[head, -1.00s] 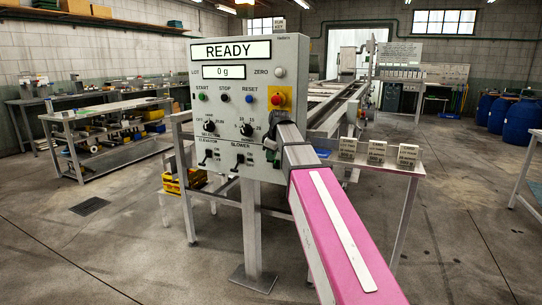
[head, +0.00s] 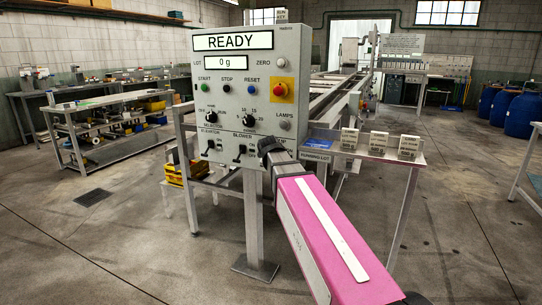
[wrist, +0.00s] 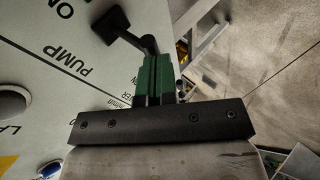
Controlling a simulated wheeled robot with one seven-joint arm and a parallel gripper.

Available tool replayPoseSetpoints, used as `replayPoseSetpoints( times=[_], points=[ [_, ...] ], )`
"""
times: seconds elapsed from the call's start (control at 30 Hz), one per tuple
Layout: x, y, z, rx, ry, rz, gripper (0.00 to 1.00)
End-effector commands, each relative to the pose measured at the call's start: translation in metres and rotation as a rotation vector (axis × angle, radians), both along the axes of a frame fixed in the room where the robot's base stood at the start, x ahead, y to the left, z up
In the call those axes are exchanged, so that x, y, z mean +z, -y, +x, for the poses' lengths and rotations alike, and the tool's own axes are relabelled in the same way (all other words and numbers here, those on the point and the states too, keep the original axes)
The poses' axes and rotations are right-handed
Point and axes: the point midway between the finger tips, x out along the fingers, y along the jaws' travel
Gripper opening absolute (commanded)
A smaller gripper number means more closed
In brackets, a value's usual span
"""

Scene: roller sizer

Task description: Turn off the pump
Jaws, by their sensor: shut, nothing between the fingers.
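The grey control panel (head: 228,76) shows READY and 0 g. In the wrist view, the PUMP label (wrist: 60,65) and an ON mark (wrist: 65,10) are on the panel face (wrist: 35,40). A black lever switch (wrist: 112,24) stands out beside them. My gripper (wrist: 154,62) has green fingertips, shut and empty, overlapping the near end of the lever in that view; I cannot tell whether they touch. In the head view, my gripper (head: 268,146) covers the pump switch at the panel's lower right. I cannot tell the switch's position.
The ELEVATOR and BLOWER levers (head: 239,151) sit just left of my gripper. A side shelf with small cards (head: 379,142) stands at right. The floor in front is open.

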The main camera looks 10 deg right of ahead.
Motion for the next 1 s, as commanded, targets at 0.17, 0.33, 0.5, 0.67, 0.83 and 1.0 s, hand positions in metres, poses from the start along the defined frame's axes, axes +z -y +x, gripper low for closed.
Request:
replayPoseSetpoints(
  times=[0.17,0.33,0.5,0.67,0.83,1.0],
  points=[
    [-0.016,0.0,-0.003,0.001,0.118,-0.071,0.0],
    [-0.024,0.0,-0.001,0.0,0.197,-0.115,0.0],
    [-0.022,0.0,0.0,-0.001,0.193,-0.111,0.0],
    [-0.02,0.0,0.0,-0.001,0.192,-0.11,0.0],
    [-0.014,0.0,0.0,-0.001,0.192,-0.11,0.0],
    [-0.008,0.0,0.0,-0.002,0.19,-0.109,0.0]
  ],
)
